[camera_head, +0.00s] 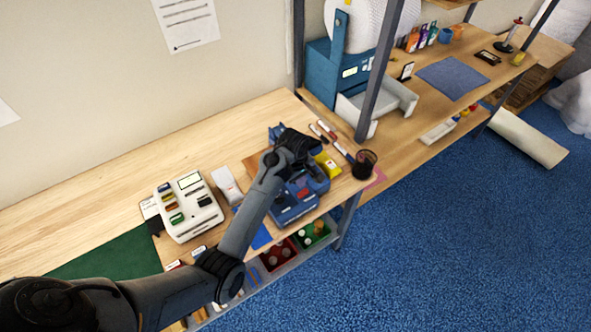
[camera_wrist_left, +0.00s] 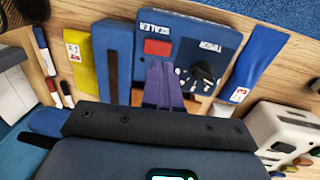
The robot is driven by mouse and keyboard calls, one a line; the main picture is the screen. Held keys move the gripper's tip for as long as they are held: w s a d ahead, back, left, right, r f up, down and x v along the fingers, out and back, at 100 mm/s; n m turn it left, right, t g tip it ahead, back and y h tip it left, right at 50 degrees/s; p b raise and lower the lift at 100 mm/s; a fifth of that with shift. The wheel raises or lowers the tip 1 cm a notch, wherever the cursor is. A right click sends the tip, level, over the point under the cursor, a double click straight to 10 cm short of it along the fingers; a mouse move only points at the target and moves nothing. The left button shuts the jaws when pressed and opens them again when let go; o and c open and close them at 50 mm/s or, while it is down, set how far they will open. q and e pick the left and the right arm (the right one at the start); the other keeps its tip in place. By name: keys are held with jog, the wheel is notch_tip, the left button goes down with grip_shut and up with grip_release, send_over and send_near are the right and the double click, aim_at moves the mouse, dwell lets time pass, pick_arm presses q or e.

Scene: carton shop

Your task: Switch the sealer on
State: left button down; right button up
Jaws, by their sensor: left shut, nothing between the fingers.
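The sealer (camera_head: 293,211) is a blue machine near the front right corner of the wooden bench, partly hidden by my left arm. In the left wrist view its top panel (camera_wrist_left: 212,38) shows upside down, with the words SEALER and TIMER. A red rectangular switch (camera_wrist_left: 157,48) sits beside the SEALER label, and a dark dial (camera_wrist_left: 204,72) sits under TIMER. My left gripper (camera_wrist_left: 162,64) is shut and empty, its purple fingertips right by the red switch. I cannot tell whether they touch it. My right gripper is not in view.
A white device with coloured keys (camera_head: 189,206) stands left of the sealer. Markers (camera_head: 327,131), a yellow packet (camera_head: 327,164) and a black mesh cup (camera_head: 364,164) lie close on the right. A blue machine with a white tray (camera_head: 379,101) stands beyond.

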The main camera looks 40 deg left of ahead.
pick_arm(q)
notch_tip(320, 180, up, 7)
jog(key=b, duration=0.1)
jog(key=shift+s+r, duration=0.15)
jog(key=shift+s, duration=0.3)
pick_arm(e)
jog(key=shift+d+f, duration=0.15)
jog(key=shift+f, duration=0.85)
pick_arm(q)
jog(key=shift+a, duration=0.1)
